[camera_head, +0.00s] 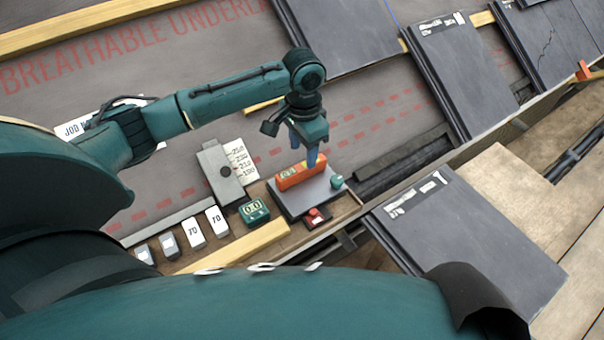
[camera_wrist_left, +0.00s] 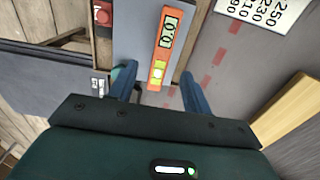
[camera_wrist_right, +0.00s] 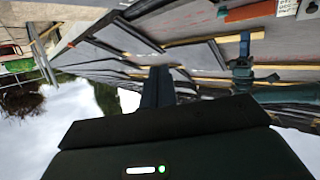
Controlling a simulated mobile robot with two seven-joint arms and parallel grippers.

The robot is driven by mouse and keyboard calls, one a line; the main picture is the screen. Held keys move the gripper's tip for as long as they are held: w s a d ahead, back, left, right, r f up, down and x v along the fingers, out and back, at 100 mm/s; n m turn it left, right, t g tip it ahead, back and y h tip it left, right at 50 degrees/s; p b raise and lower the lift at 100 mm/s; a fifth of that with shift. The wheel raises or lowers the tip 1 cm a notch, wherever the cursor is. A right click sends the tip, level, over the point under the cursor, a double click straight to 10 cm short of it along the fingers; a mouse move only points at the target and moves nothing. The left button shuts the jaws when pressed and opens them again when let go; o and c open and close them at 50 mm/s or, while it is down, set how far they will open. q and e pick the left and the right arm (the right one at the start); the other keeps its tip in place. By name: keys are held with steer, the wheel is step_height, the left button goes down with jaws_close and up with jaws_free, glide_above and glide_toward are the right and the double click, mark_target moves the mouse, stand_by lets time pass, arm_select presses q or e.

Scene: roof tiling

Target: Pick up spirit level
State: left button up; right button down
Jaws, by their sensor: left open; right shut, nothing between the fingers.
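The orange spirit level (camera_head: 300,174) rests on a grey plate (camera_head: 302,195) on the wooden board. In the left wrist view, the level (camera_wrist_left: 164,45) shows its yellow vial and a small display, and it runs lengthwise between the finger lines. My left gripper (camera_head: 309,160) points down right above the level, its blue fingers open. In the left wrist view, the open fingers (camera_wrist_left: 158,88) stand on either side of the level's near end, with clear gaps. Whether they reach down to its height is hard to tell. My right gripper (camera_wrist_right: 158,88) is shut and empty, away from the level.
A green knob (camera_head: 337,182) and a red block (camera_head: 316,215) sit at the plate's edge. A green gauge reading 0.0 (camera_head: 254,212), white 70 tags (camera_head: 194,233) and a grey box with a number card (camera_head: 220,172) stand to the left. Dark slates (camera_head: 468,235) lie to the right.

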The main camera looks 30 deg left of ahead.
mark_target(303, 166)
arm_select(q)
step_height(303, 166, down, 6)
steer(key=shift+r+b, duration=0.1)
steer(key=shift+b, duration=1.15)
steer(key=shift+w, duration=0.1)
arm_select(e)
steer(key=shift+w+a+n+t+y, duration=0.25)
steer(key=shift+w+n+t+y, duration=0.2)
steer(key=shift+t, duration=0.55)
arm_select(q)
steer(key=shift+c, duration=0.3)
jaws_close()
